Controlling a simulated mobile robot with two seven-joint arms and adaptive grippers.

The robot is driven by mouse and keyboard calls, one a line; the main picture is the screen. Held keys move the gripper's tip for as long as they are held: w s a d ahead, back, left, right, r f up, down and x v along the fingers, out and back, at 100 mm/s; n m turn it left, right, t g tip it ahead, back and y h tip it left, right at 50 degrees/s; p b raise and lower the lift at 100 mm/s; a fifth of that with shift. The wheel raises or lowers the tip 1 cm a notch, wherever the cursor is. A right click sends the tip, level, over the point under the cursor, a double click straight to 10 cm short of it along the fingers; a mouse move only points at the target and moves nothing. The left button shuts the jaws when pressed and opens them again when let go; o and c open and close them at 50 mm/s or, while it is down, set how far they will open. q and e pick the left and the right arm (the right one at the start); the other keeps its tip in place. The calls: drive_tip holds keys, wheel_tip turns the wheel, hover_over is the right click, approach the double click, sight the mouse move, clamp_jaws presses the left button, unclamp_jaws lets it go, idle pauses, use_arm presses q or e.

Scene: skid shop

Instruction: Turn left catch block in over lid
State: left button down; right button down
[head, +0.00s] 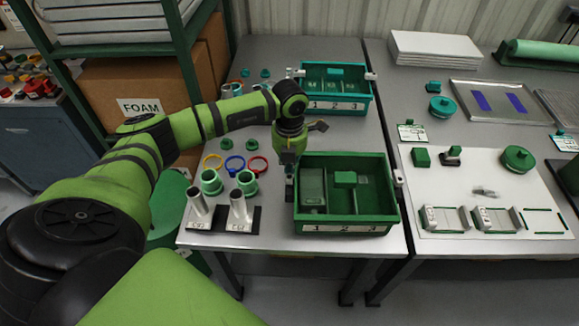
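The near green crate (345,228) stands on the left table, with compartments labelled 1, 2 and 3. What looks like a clear lid with a green block-shaped handle (345,178) lies over its inside. A small pale catch block (398,178) shows at the crate's right wall. My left gripper (289,188) points down at the crate's left wall, where it hides the left catch block. I cannot tell whether it touches the block or how far its fingers are apart. My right gripper is not in view.
A second teal crate (335,103) with pale side catches stands behind. Left of the near crate are metal tubes (238,208) on a black base, green cups (211,182) and coloured rings (235,163). A green shelf post (188,75) stands near my arm.

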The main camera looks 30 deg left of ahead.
use_arm(q)
drive_tip(key=shift+a, duration=0.2)
drive_tip(key=shift+s+a, duration=0.25)
drive_tip(key=shift+a, duration=0.3)
drive_tip(key=shift+s+a, duration=0.25)
drive_tip(key=shift+a, duration=0.3)
drive_tip(key=shift+f, duration=0.2)
drive_tip(key=shift+f+b, duration=0.7)
drive_tip(key=shift+b, duration=0.05)
